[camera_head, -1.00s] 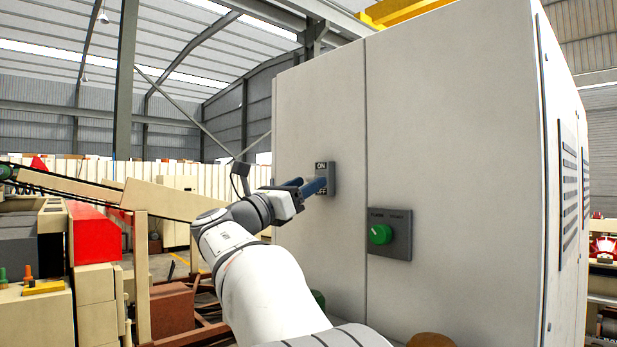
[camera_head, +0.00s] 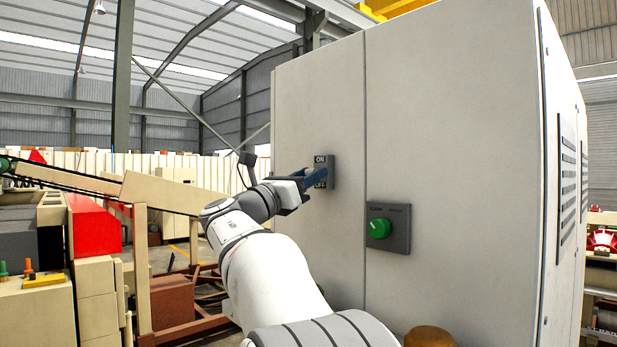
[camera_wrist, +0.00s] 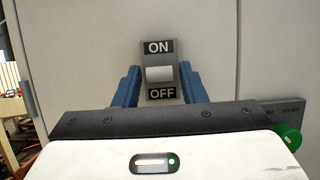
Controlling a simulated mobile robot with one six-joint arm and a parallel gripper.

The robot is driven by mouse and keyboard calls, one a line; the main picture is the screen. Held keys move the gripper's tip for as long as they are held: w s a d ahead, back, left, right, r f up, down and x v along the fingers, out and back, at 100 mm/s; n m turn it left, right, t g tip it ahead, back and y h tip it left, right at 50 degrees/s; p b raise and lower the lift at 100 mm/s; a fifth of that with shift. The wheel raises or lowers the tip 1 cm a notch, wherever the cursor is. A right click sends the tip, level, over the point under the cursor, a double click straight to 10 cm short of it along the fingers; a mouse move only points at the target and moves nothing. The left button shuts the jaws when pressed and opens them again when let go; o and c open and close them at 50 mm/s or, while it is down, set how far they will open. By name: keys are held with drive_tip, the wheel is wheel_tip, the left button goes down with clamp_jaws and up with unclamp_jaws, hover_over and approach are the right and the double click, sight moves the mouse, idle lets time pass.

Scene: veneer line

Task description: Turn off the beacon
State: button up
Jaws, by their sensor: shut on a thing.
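A grey switch plate (camera_head: 325,163) marked ON above and OFF below is on the face of a tall pale cabinet. In the wrist view a white switch lever (camera_wrist: 159,74) stands between the ON and OFF labels. My gripper (camera_head: 313,176) is at the plate, with its blue fingers on either side of the switch; it also shows in the wrist view (camera_wrist: 158,80). It is shut on the switch. The fingers partly cover the OFF label in the head view. I cannot make out a lit beacon in these frames.
A green knob (camera_head: 379,228) on a dark plate (camera_head: 402,240) is lower right of the switch on the cabinet (camera_head: 455,130). A rounded amber thing (camera_head: 430,338) is at the bottom edge. Machinery with a red block (camera_head: 95,225) stands at left.

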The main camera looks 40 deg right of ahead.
drive_tip(key=h+b, duration=0.1)
drive_tip(key=b, duration=0.1)
drive_tip(key=f+h+b, duration=0.1)
drive_tip(key=b, duration=0.2)
drive_tip(key=h+b, duration=0.2)
drive_tip(key=b, duration=0.1)
drive_tip(key=shift+d+f, duration=0.25)
drive_tip(key=shift+t, duration=0.4)
drive_tip(key=o, duration=0.9)
drive_tip(key=shift+g, duration=0.3)
drive_tip(key=shift+c, duration=0.2)
drive_tip(key=b+v, duration=0.2)
drive_tip(key=v, duration=0.5)
drive_tip(key=shift+a+f+b, duration=0.2)
drive_tip(key=shift+a+b, duration=0.1)
drive_tip(key=shift+b, duration=0.05)
